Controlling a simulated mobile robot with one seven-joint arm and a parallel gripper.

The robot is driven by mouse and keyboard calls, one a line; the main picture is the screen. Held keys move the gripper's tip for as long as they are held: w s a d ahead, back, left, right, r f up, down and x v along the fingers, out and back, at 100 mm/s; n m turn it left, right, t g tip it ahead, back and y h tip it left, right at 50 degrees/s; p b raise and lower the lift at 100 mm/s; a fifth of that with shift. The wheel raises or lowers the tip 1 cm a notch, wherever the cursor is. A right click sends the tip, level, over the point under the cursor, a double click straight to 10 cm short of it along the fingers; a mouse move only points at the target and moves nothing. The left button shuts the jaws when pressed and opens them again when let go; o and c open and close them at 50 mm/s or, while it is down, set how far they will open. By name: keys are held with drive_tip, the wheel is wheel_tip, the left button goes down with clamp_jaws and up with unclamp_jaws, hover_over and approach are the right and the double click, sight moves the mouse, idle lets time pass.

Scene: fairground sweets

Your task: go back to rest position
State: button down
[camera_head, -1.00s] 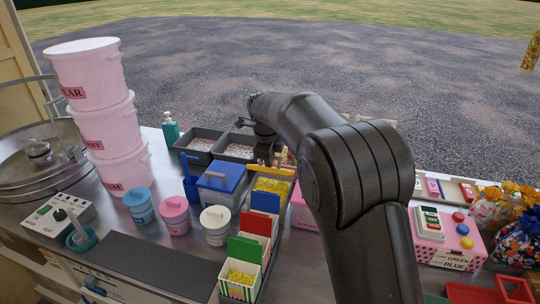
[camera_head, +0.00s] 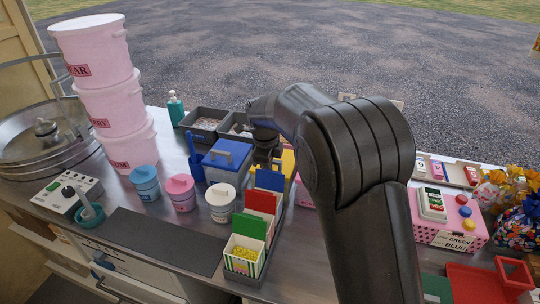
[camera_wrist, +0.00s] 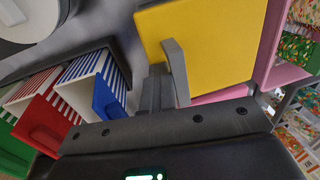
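My gripper (camera_wrist: 158,90) shows in the wrist view with its two dark fingers close together and nothing visible between them. Right beside them is the grey handle of a yellow lid (camera_wrist: 215,40); I cannot tell whether they touch.
Blue (camera_head: 269,180), red (camera_head: 262,200) and green (camera_head: 250,225) cartons stand in a row nearby. A blue-lidded box (camera_head: 227,160) stands close to my gripper. Stacked pink tubs (camera_head: 118,105) rise at left. A pink button box (camera_head: 450,232) stands at right.

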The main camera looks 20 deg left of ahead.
drive_tip(key=shift+w+d+f, duration=0.1)
drive_tip(key=shift+w+d, duration=0.15)
drive_tip(key=shift+w, duration=0.3)
drive_tip(key=shift+w+d+f, duration=0.1)
drive_tip(key=shift+w+d, duration=0.15)
drive_tip(key=shift+w, duration=0.25)
drive_tip(key=c, duration=2)
unclamp_jaws()
drive_tip(key=shift+c, duration=0.2)
drive_tip(key=o, duration=0.6)
drive_tip(key=r, duration=1.2)
drive_tip(key=shift+s+a+r, duration=0.1)
drive_tip(key=shift+a+r, duration=0.2)
drive_tip(key=shift+a, duration=0.05)
drive_tip(key=shift+o, duration=0.2)
